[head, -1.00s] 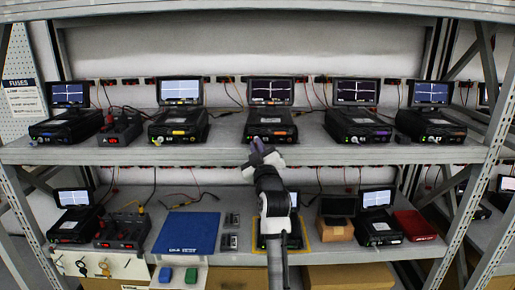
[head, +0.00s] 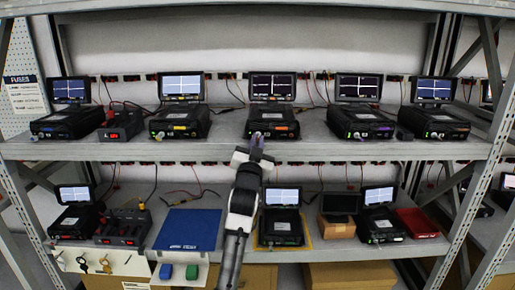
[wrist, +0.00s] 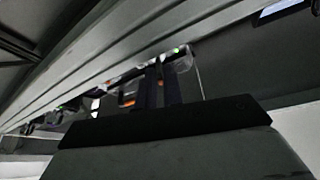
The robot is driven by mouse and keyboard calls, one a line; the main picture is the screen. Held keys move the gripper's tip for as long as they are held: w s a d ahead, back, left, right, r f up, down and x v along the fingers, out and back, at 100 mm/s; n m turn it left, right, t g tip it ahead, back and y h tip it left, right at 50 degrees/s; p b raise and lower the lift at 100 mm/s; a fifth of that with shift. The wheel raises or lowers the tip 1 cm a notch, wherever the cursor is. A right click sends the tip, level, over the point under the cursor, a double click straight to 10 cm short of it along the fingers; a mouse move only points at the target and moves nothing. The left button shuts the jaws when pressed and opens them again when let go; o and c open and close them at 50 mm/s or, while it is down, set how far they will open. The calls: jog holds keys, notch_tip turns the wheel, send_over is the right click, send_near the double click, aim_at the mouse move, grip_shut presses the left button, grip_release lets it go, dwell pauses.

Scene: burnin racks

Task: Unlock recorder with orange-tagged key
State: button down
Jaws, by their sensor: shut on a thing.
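My gripper (head: 257,140) is at the front edge of the upper shelf, just in front of the middle recorder (head: 272,122), which has an orange label on its front. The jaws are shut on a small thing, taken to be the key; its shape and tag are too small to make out. In the wrist view, my gripper's fingers (wrist: 161,86) point up at the front of a box with a lit green light. An orange patch shows left of the fingers; I cannot tell whether it is tag or label. Contact with the recorder cannot be told.
Similar recorders stand on both sides, including a yellow-labelled one (head: 180,122) and a purple-labelled one (head: 360,122). The shelf edge (head: 330,152) runs below my gripper. A white key board (head: 70,262) hangs at lower left. A blue mat (head: 188,230) lies on the lower shelf.

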jog(key=m+h+b, duration=0.1)
jog(key=m+b, duration=0.1)
jog(key=m, duration=0.1)
jog(key=m+g+h+b, duration=0.1)
jog(key=m+b, duration=0.1)
jog(key=m, duration=0.1)
jog(key=shift+a+m+g+h, duration=0.1)
jog(key=shift+m+g+h, duration=0.2)
jog(key=shift+m+h, duration=0.1)
jog(key=shift+m, duration=0.3)
jog(key=c, duration=1.9)
grip_release()
jog(key=shift+r, duration=0.1)
jog(key=b+v, duration=0.4)
jog(key=v, duration=0.9)
jog(key=shift+s+a, duration=0.15)
jog(key=shift+s, duration=0.2)
